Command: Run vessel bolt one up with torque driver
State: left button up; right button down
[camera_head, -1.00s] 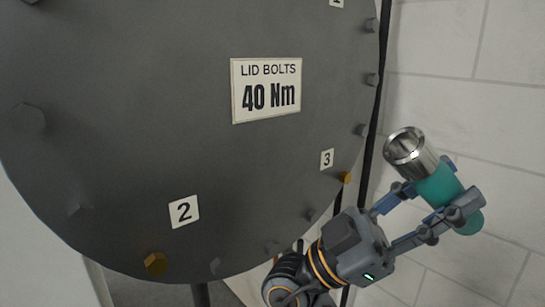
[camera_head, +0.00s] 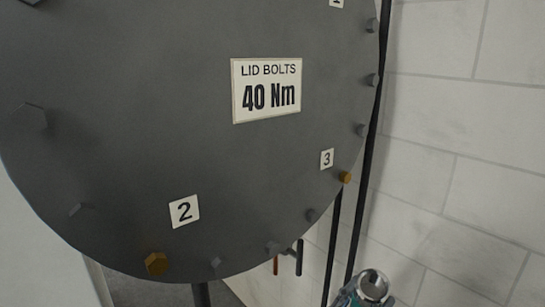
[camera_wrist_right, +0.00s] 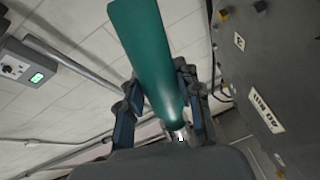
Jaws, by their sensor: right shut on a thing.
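The torque driver has a teal handle (camera_wrist_right: 150,50) and a silver socket (camera_head: 373,284), which shows at the bottom edge of the head view. My right gripper (camera_head: 360,296) is shut on it there, mostly cut off by the frame. In the right wrist view both fingers of this gripper (camera_wrist_right: 160,95) flank the teal handle. The grey vessel lid (camera_head: 190,110) fills the left of the head view. The number 1 tag (camera_head: 337,3) is cut off at the top; I cannot make out its bolt. My left gripper is not in view.
Gold bolts sit near tag 2 (camera_head: 184,211) and tag 3 (camera_head: 327,159). Several grey bolts line the lid rim. A "40 Nm" sign (camera_head: 266,90) is on the lid. Dark upright pipes (camera_head: 362,180) stand between the lid and the pale block wall (camera_head: 460,150).

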jog(key=a+f+n+y, duration=0.2)
jog(key=f+n+y, duration=0.3)
jog(key=f+y, duration=0.3)
jog(key=s+a+f+n+t+y, duration=0.1)
jog(key=a+f+n+y, duration=0.2)
jog(key=f, duration=0.8)
jog(key=shift+s+a+n+t+y+b, duration=0.3)
jog(key=shift+n+y, duration=1.1)
jog(key=shift+y, duration=1)
jog(key=shift+f, duration=0.2)
